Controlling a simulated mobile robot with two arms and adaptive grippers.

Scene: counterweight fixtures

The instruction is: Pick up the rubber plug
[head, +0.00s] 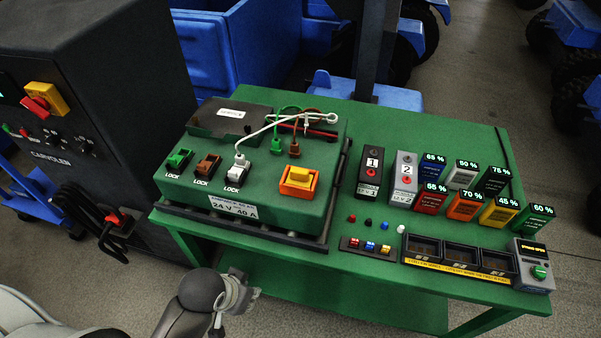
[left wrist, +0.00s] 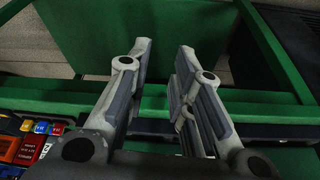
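Several small plug-like pieces stand in a row on the green table: a red one (head: 352,217), a black one (head: 368,222), a blue one (head: 384,226) and a white one (head: 401,229). I cannot tell which of them is the rubber plug. My left gripper (head: 238,292) is in front of the table's front edge, left of these pieces and apart from them. In the left wrist view its two fingers (left wrist: 165,52) stand apart with nothing between them. My right gripper is in neither view.
A green fixture box (head: 215,185) with switches and cables fills the table's left half. A small fuse holder (head: 367,248) and a black three-bay tray (head: 458,265) lie near the front edge. Battery blocks (head: 430,198) stand behind. A dark cabinet (head: 100,100) is at left.

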